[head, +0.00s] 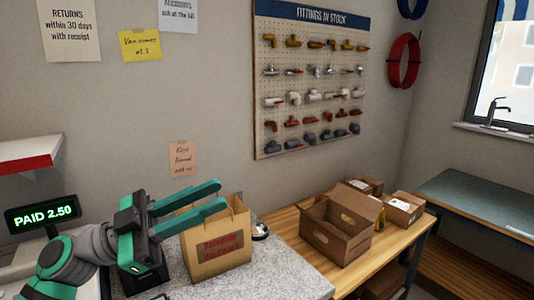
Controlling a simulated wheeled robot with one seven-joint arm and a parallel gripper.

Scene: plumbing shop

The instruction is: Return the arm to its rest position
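My arm (75,257) reaches in from the lower left in the head view, bent low beside the counter. My gripper (221,194) points right, with its two green fingers apart and nothing seen between them. The fingers overlap the upper part of a brown cardboard container (222,249) with a red label, which stands on the speckled counter. I cannot tell whether the fingers touch it or are only in front of or above it.
A display (44,214) reading "PAID 2.50" stands at left. An open carton (340,229) and smaller boxes (402,209) sit on the wooden bench. The counter's front right (290,275) is clear.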

